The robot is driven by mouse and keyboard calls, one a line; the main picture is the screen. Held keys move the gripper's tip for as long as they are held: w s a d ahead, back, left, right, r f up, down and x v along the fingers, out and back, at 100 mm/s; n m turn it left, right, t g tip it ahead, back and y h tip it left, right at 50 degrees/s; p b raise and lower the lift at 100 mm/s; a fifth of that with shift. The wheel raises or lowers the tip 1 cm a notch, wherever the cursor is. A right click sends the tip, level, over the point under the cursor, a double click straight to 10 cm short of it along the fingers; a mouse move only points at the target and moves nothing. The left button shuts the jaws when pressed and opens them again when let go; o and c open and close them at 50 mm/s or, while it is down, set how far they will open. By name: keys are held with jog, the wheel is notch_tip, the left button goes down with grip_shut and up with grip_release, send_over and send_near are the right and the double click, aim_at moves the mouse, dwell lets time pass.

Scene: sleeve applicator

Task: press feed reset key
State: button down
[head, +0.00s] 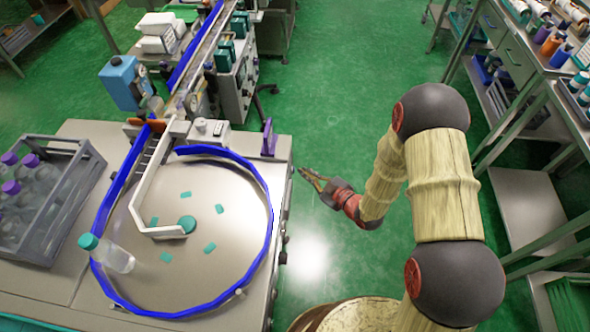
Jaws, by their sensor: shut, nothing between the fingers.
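My gripper (310,177) is shut and empty. It hangs over the green floor, just right of the machine's side panel (283,222), with its tips pointing left toward it. A gap of floor seems to show between them. The panel carries several small dark knobs or keys, seen edge-on along the side of the sleeve applicator table (225,262). Their labels cannot be read, so I cannot tell which one is the feed reset key.
A blue ring rail (270,205) circles the table, with a teal-capped bottle (115,259) inside. A purple upright part (268,138) stands at the table's edge. A grey crate (85,180) of bottles is at left. Shelving (540,95) stands at right. The floor between is clear.

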jog(key=shift+d, duration=0.25)
jog(key=shift+s+d, duration=0.1)
jog(key=shift+d, duration=2.35)
